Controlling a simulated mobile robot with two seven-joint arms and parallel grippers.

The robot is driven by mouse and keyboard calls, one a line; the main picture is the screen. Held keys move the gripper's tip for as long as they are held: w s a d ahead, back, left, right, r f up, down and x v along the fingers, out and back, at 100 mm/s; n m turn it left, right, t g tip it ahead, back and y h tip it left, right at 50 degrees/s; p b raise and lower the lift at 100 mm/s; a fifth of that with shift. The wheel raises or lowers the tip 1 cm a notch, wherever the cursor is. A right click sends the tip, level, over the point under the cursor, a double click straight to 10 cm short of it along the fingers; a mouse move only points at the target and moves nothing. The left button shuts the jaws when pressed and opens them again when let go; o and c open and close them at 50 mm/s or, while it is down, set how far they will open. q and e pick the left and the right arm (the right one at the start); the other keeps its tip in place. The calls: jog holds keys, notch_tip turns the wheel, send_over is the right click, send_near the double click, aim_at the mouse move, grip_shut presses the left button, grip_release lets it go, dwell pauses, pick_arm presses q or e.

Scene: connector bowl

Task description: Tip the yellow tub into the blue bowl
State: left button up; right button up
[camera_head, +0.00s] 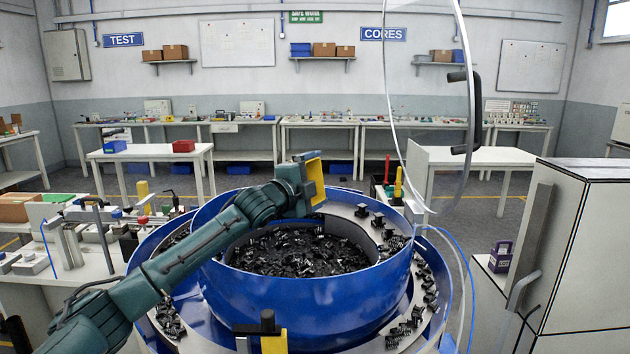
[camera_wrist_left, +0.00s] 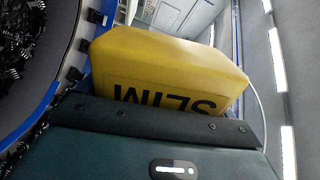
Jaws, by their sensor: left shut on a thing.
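The blue bowl (camera_head: 300,304) stands in the middle of the head view, with a heap of small black connectors (camera_head: 295,250) inside. More black connectors lie on its ledges. My left gripper (camera_head: 305,178) is shut on the yellow tub (camera_head: 316,181), held above the far part of the bowl. The tub looks turned on its side; its contents cannot be made out. In the left wrist view the tub (camera_wrist_left: 165,70) fills the middle, its dark lettering upside down, with the bowl's connectors (camera_wrist_left: 35,45) at the left. My right gripper is not in view.
A clear curved guard (camera_head: 400,150) with a black handle hangs open behind the bowl at right. A pale cabinet (camera_head: 575,250) stands at right, with a small purple container (camera_head: 500,256) beside it. A cluttered bench (camera_head: 80,270) is at left.

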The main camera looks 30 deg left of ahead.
pick_arm(q)
jog(key=n, duration=0.1)
jog(key=r+n, duration=0.1)
jog(key=n, duration=0.2)
jog(key=shift+d+r, duration=0.25)
jog(key=n, duration=0.2)
jog(key=r+n, duration=0.1)
jog(key=n, duration=0.1)
jog(key=shift+d, duration=0.2)
jog(key=n, duration=0.2)
jog(key=r+n, duration=0.1)
jog(key=n, duration=0.1)
jog(key=shift+d, duration=0.15)
jog(key=n, duration=0.2)
jog(key=r+n, duration=0.1)
jog(key=n, duration=0.1)
jog(key=shift+s+d, duration=0.1)
jog(key=shift+d, duration=0.1)
